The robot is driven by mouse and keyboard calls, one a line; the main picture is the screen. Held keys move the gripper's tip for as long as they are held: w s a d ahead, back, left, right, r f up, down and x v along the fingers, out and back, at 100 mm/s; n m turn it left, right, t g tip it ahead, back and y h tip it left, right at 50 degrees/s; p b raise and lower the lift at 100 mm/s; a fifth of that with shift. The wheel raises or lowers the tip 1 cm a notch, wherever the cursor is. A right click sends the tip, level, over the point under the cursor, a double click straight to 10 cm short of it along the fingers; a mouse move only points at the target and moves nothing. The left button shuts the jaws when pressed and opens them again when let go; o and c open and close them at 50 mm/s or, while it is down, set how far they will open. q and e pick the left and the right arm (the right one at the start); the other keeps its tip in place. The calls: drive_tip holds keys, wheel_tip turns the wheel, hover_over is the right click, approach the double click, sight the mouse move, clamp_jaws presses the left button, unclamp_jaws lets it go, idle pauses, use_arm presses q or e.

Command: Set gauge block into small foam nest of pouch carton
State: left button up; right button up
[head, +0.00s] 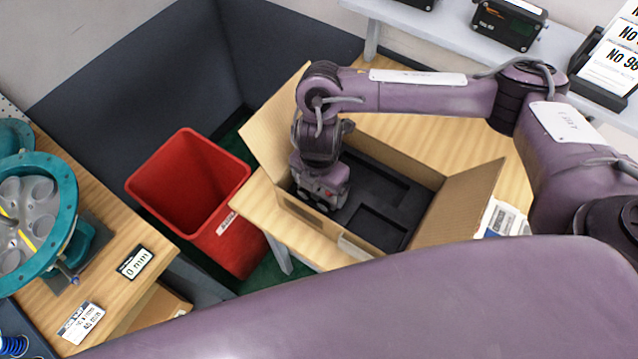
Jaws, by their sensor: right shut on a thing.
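The open cardboard pouch carton (437,225) stands on a wooden table. Black foam (344,213) fills its floor, with a squarish recess (378,228) near the front right and a longer recess (380,180) towards the back. My right gripper (321,203) points down inside the carton at its front left, low over the foam. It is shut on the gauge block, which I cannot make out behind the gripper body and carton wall. Whether the block touches the foam is hidden. My left gripper is not in view.
A red bin (190,185) stands left of the carton. A teal flanged housing (62,200) sits on a left bench with labels (135,262). Carton flaps stand up at left and right. A shelf (440,32) with devices runs behind.

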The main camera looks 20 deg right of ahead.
drive_tip(key=shift+f+b, duration=0.55)
drive_tip(key=shift+f, duration=0.25)
drive_tip(key=o, duration=0.9)
drive_tip(key=shift+r, duration=0.1)
wheel_tip(320, 180, up, 8)
drive_tip(key=p, duration=0.8)
drive_tip(key=shift+s+f, duration=0.15)
drive_tip(key=shift+f, duration=0.05)
